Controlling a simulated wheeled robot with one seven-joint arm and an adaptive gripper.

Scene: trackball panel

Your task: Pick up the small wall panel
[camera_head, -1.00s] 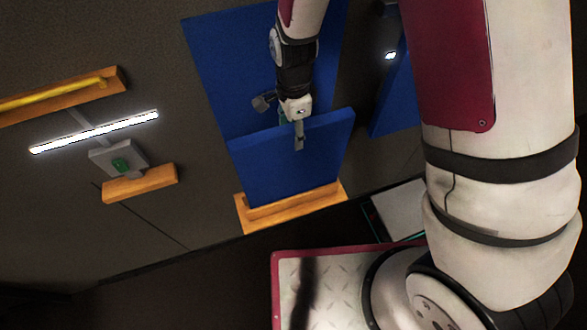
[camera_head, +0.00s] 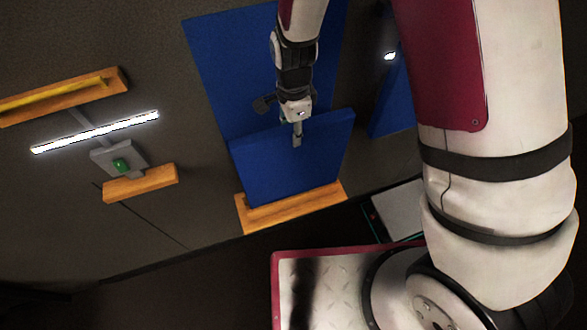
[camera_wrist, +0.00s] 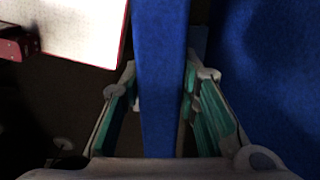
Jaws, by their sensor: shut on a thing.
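The small blue wall panel (camera_head: 290,165) stands upright, leaning slightly, with its bottom edge at a wooden ledge (camera_head: 290,207). My gripper (camera_head: 297,138) is at the panel's top edge, with one finger showing on its near face. In the wrist view the panel's blue edge (camera_wrist: 160,90) runs between the two fingers of my gripper (camera_wrist: 162,105), which are shut on it. The far finger is hidden behind the panel in the head view. I cannot tell whether the panel's bottom still touches the ledge.
A larger blue panel (camera_head: 225,60) is on the wall behind. Another blue panel (camera_head: 395,105) is to the right. At left are a lit bar (camera_head: 95,132), a grey box with a green button (camera_head: 120,165), and wooden shelves (camera_head: 140,183).

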